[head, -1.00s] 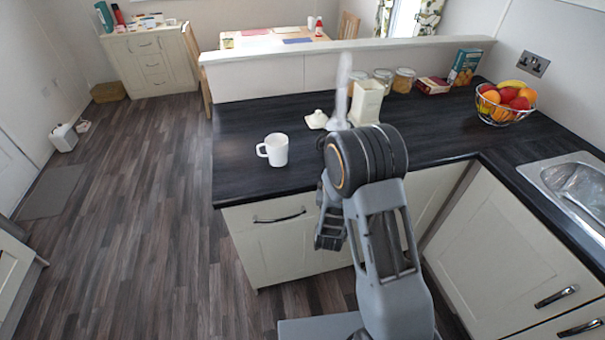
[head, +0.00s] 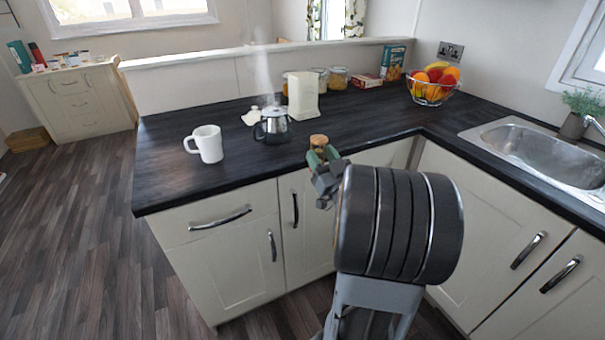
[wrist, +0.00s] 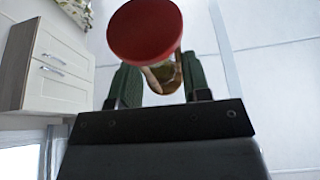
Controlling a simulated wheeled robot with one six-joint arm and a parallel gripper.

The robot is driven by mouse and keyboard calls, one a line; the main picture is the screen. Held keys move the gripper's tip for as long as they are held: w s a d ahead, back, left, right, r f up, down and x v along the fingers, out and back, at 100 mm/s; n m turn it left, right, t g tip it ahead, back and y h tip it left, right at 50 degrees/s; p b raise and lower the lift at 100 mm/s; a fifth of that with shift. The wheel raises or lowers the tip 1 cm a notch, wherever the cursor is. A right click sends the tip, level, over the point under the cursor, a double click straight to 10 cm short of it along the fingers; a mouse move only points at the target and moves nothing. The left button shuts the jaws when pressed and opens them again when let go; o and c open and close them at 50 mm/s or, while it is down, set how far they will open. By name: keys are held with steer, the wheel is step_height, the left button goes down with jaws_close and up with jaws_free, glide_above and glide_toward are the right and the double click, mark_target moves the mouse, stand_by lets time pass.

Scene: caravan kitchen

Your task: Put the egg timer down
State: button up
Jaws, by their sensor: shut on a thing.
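The egg timer, as I take it, is held in my gripper (head: 322,158); its tan round end (head: 318,140) shows above the fingers in the head view. In the wrist view a red round end (wrist: 145,30) faces the camera, and a tan and glassy part shows behind it between the green fingers of my gripper (wrist: 150,84). The gripper is shut on it. In the head view it shows at the dark worktop's (head: 235,165) front edge; its height above it is unclear. The timer's middle is mostly hidden.
A white mug (head: 208,144), a steaming glass pot (head: 273,126), a cream canister (head: 303,97), jars, boxes and a fruit bowl (head: 433,88) stand on the worktop. The sink (head: 530,145) is at right. The worktop right of the pot and around the mug is clear.

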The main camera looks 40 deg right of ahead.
steer(key=s+d+f+b, duration=0.2)
steer(key=s, duration=0.1)
steer(key=w+d, duration=0.1)
steer(key=w, duration=1)
steer(key=w+d, duration=0.1)
steer(key=w, duration=0.5)
steer(key=shift+d+f, duration=0.25)
steer(key=shift+d, duration=0.05)
steer(key=shift+s+f, duration=0.1)
steer(key=shift+f, duration=0.3)
steer(key=shift+f+b, duration=0.2)
steer(key=shift+b, duration=0.1)
steer(key=o, duration=0.9)
steer(key=shift+o, duration=0.2)
steer(key=shift+r, duration=0.15)
